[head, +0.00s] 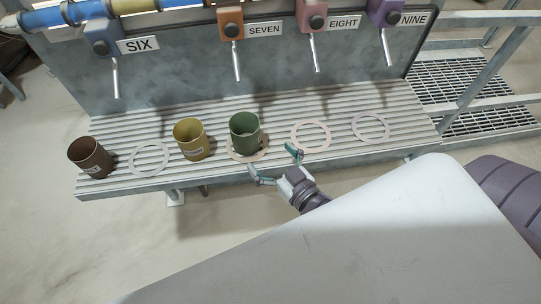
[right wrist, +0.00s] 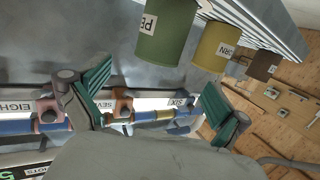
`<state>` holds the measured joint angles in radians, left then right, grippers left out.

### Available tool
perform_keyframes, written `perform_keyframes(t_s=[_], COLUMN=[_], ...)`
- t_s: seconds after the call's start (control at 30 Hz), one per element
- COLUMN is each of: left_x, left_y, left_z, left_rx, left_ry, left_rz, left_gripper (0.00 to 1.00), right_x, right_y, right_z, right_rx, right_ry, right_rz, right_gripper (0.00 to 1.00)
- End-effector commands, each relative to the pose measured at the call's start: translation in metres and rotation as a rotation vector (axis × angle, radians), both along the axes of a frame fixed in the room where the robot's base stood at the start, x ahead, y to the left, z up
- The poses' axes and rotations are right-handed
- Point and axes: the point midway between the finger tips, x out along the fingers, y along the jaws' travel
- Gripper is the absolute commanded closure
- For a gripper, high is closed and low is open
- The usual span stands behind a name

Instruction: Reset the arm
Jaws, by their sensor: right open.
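My right gripper (head: 274,164) is at the front edge of the ribbed shelf in the head view. Its two fingers are spread, with nothing between them. The green cup (head: 244,134) stands upright on a ring just beyond the fingers, apart from them. In the right wrist view, the open fingers (right wrist: 160,98) frame empty space, and the green cup (right wrist: 167,32) is at the top, its label partly visible. My left gripper is not in view.
A yellow cup (head: 190,140) and a brown cup (head: 91,158) stand further left on the ribbed shelf (head: 340,108). Empty rings (head: 150,173) lie on it, including a pinkish one (head: 326,145) right of my gripper. Spouts labelled SIX to NINE hang above. Metal railings (head: 485,66) stand at right.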

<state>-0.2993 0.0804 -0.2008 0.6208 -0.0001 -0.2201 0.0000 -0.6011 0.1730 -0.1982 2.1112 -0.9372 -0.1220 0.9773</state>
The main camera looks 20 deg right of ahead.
Motion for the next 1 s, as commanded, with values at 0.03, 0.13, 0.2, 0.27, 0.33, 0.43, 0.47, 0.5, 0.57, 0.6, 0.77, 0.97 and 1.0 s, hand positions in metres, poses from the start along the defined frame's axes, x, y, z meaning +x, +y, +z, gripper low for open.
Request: perform_keyframes(t_s=[0.03,0.13,0.2,0.27,0.33,0.43,0.47,0.5,0.57,0.6,0.77,0.97,1.0], left_x=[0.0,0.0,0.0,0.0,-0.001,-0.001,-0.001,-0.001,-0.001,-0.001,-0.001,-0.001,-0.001], left_y=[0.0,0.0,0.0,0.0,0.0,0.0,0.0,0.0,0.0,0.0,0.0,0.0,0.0], left_z=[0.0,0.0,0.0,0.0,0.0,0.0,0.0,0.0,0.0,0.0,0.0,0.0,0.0], left_rx=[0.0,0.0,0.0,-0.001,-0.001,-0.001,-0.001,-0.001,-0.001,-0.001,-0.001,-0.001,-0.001], left_ry=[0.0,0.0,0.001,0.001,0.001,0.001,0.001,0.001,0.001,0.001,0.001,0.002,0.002], left_rz=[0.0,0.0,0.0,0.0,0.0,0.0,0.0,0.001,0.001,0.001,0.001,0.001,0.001], left_gripper=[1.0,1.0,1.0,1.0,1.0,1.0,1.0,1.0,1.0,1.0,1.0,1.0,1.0], right_x=[0.0,0.0,0.0,0.0,0.0,0.002,0.003,0.003,0.003,0.001,-0.028,-0.067,-0.075], right_y=[0.0,0.0,0.0,0.0,0.0,-0.006,-0.011,-0.019,-0.036,-0.048,-0.076,-0.07,-0.067], right_z=[0.0,0.0,0.0,0.0,0.0,0.001,0.001,0.001,0.0,-0.003,-0.025,-0.043,-0.045], right_rx=[0.0,0.0,0.0,0.0,0.0,-0.005,-0.009,-0.018,-0.034,-0.047,-0.1,-0.142,-0.149], right_ry=[0.0,0.0,0.0,0.0,0.0,0.01,0.021,0.042,0.097,0.153,0.456,0.745,0.79], right_rz=[0.0,0.0,0.0,0.0,0.0,-0.029,-0.052,-0.091,-0.168,-0.223,-0.34,-0.283,-0.261], right_gripper=[0.0,0.0,0.0,0.0,0.0,0.0,0.0,0.0,0.0,0.0,0.0,0.0,0.0])
